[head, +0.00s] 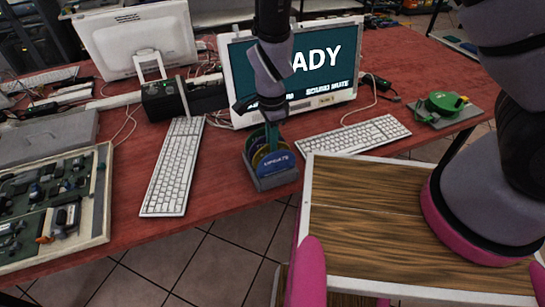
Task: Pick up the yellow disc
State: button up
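A small dark grey holder (275,182) stands on the red table near its front edge, in front of the monitor. Several round discs stand upright in it. The front one is blue with the word UPDATE (276,163). A yellow disc (259,154) shows only as a thin part behind the blue one, and most of it is hidden. A green-teal disc (252,145) is at the back left. My gripper (270,122) points down just above the holder. Its fingertips are dark and small, so I cannot tell whether they touch a disc or how far apart they are.
A lit monitor (328,76) stands close behind my gripper. White keyboards lie left (174,167) and right (352,136) of the holder. A tray of parts (98,200) is at the left, and a green device (440,103) at the right. A wooden-topped surface (365,215) is in front.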

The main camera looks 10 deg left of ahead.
notch_tip(320, 180, down, 4)
jog(key=shift+f, duration=0.1)
grip_shut()
notch_tip(320, 180, up, 9)
jog(key=shift+f, duration=0.1)
jog(key=shift+r, duration=0.6)
jog(key=shift+w+d, duration=0.1)
